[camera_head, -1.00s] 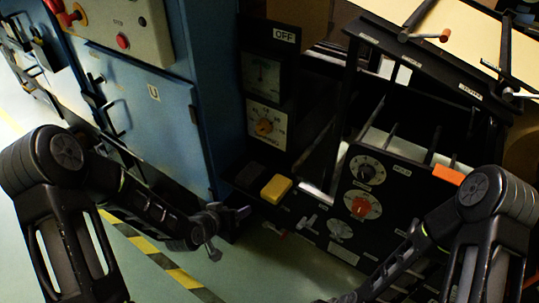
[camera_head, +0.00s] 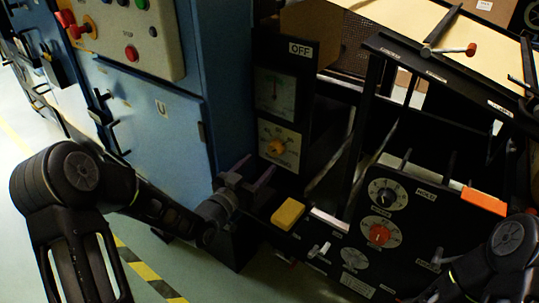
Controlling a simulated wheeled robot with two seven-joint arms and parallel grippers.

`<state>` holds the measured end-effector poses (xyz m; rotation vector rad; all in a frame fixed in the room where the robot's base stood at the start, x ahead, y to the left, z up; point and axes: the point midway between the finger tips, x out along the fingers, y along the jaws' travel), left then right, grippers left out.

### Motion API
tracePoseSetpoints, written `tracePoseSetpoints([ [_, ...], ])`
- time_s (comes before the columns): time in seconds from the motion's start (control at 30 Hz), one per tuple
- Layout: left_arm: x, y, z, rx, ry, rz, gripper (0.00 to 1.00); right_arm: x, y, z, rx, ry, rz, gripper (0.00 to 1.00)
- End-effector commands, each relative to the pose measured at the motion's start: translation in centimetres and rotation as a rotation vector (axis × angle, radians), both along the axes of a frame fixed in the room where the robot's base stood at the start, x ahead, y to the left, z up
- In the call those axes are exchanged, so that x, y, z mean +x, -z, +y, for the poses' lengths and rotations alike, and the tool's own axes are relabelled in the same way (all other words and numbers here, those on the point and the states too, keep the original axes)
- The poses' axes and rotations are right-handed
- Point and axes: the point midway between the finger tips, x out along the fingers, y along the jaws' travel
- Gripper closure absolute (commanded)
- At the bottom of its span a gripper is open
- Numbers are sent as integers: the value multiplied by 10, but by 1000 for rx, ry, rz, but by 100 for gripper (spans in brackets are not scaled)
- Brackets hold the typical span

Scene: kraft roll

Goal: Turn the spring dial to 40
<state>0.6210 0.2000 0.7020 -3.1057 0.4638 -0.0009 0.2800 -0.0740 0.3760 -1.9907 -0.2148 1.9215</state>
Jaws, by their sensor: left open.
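One with a yellow-orange knob (camera_head: 277,147) sits on the dark upright panel under a gauge. One with a black knob (camera_head: 386,196) and one with a red knob (camera_head: 379,234) sit on the black front panel to the right. Their labels are too small to read, so I cannot tell which is the spring dial. My left gripper (camera_head: 256,173) is open and empty, its fingers pointing up and right, just below the yellow-orange knob and apart from it. My right arm (camera_head: 507,240) shows at the lower right; its gripper is out of view.
A yellow block (camera_head: 288,213) lies right of my left gripper. A blue cabinet (camera_head: 150,120) with a button panel (camera_head: 125,35) stands at left. An orange block (camera_head: 484,201) tops the black panel's right end. Open floor (camera_head: 265,285) lies in front.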

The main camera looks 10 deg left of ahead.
Motion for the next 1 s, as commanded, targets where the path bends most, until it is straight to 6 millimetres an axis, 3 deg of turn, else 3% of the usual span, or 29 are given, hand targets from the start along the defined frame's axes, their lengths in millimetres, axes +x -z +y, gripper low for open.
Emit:
tracePoseSetpoints([
  [0.4, 56, 0, -18, -1, 1, -1, 40, 0, 4, 0, 0, 1, 0, 69],
  [0.77, 61, 0, -20, -1, 1, 1, 40, 0, 4, 0, 0, 1, 0, 69],
  [1.0, 60, 0, -19, -1, 1, 1, 60, 0, 4, 0, 0, 1, 0, 69],
])
